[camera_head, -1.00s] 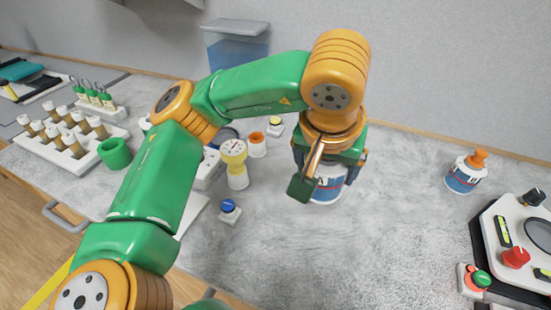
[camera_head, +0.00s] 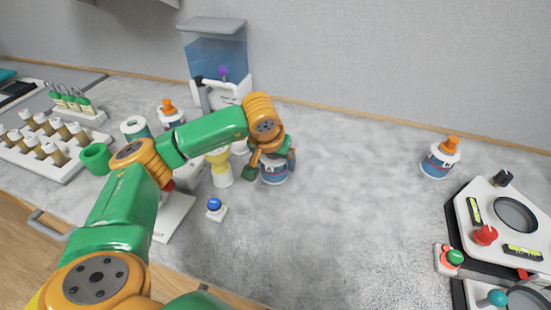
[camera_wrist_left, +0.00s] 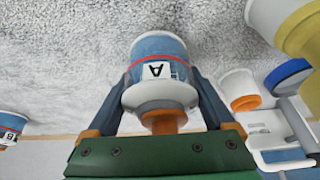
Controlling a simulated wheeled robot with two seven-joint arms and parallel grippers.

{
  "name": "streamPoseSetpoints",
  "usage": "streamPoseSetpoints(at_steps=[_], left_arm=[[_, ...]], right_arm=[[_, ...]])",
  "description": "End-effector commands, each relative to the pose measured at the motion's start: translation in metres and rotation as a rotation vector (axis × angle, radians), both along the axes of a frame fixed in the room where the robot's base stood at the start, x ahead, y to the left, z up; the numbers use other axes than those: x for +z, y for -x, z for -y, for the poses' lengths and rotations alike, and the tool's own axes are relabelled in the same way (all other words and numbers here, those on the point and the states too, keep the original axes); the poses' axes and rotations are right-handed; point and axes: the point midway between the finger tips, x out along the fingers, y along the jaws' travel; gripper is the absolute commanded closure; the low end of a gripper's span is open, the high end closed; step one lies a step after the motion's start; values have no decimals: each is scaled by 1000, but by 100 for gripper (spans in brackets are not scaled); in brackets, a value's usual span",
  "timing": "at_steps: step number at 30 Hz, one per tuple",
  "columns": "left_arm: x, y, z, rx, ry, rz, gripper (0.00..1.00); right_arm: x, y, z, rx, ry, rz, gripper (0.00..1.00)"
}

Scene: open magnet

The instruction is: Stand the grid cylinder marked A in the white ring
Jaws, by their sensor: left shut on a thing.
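The grid cylinder marked A (camera_wrist_left: 157,72) is blue and white with a red line and an orange knob. My left gripper (camera_wrist_left: 160,100) is shut on it, one finger on each side. In the head view my left gripper (camera_head: 270,162) holds cylinder A (camera_head: 273,174) at the middle of the counter; I cannot tell whether its base touches the counter. My right gripper is not in view.
A similar cylinder marked B (camera_wrist_left: 10,127) also stands at the right in the head view (camera_head: 440,160). Near my left arm are a yellow-topped white part (camera_head: 222,170), a blue button (camera_head: 215,208) and another orange-knobbed cylinder (camera_head: 170,113). The counter between A and B is clear.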

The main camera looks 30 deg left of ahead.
Motion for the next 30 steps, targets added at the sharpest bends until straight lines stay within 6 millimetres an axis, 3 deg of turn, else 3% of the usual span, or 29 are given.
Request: streamPoseSetpoints(at_steps=[11,12,13,23,30], left_arm=[[-9,0,0,1,1,2,91],[-9,0,0,0,0,1,11],[-9,0,0,0,0,1,3],[-2,1,1,1,1,2,0],[41,18,6,-1,0,7,0]], right_arm=[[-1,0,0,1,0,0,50],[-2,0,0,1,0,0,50],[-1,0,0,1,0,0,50],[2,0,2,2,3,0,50],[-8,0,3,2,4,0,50]])
